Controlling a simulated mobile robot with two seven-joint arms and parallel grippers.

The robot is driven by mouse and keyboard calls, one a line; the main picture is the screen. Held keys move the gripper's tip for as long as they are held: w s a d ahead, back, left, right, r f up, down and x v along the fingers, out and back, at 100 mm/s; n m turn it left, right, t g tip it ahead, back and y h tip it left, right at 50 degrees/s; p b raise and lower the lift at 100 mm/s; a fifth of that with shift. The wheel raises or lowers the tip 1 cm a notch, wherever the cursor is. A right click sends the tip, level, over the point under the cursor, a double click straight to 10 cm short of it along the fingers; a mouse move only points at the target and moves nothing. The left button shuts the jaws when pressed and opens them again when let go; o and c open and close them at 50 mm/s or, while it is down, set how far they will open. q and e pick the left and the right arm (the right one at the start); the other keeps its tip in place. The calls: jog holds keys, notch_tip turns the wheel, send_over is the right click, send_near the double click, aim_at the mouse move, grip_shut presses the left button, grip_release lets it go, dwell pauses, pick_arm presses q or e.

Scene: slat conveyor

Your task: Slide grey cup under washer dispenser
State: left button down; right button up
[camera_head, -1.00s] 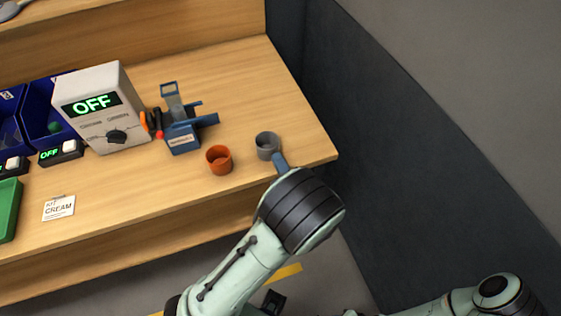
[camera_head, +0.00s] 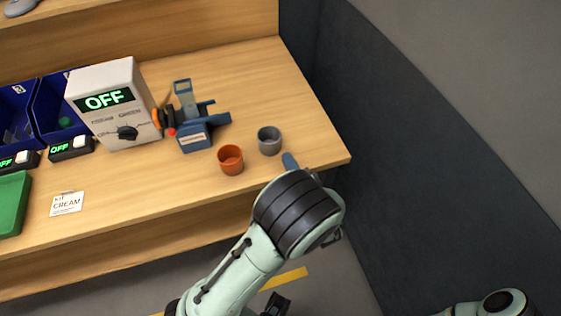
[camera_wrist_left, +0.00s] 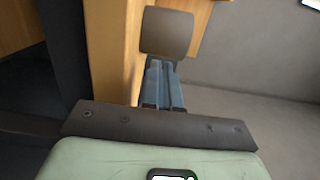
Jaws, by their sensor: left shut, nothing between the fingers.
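The grey cup (camera_head: 269,141) stands upright on the wooden bench near its right end. The blue device with a tall hopper and a white front label, which looks like the washer dispenser (camera_head: 197,133), stands to the left and behind. The cup is apart from it. My left gripper (camera_head: 290,161) is shut and empty just right and in front of the cup, with a small gap in the head view. Its blue fingers (camera_wrist_left: 163,82) point at the grey cup (camera_wrist_left: 167,32) in the left wrist view. Whether they touch is unclear there. My right gripper is out of view.
An orange cup (camera_head: 231,159) stands just left of the grey cup, in front of the dispenser. A white box reading OFF (camera_head: 112,103) stands left of the dispenser. A card (camera_head: 66,203) lies at the front left. The bench's right edge is close.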

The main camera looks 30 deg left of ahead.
pick_arm(q)
jog(key=w+b+v, duration=0.1)
jog(key=v, duration=0.9)
jog(key=s+a+f+n+g+h, duration=0.1)
jog(key=s+a+f+g+h, duration=0.2)
jog(key=s+f+g, duration=0.7)
jog(key=s+a+f+g+h, duration=0.3)
jog(key=s+f+g+h, duration=0.15)
jog(key=s+f, duration=0.65)
jog(key=s+d+f+n+g+h, duration=0.2)
jog(key=s+d+f+n+h, duration=0.35)
jog(key=d+f+h, duration=0.45)
jog(key=w+a+f+n+t, duration=0.1)
jog(key=w+f+n+t, duration=0.2)
jog(key=f+n+t, duration=0.1)
jog(key=shift+w+a+f+n+t+h, duration=0.35)
jog(key=shift+f+h, duration=0.1)
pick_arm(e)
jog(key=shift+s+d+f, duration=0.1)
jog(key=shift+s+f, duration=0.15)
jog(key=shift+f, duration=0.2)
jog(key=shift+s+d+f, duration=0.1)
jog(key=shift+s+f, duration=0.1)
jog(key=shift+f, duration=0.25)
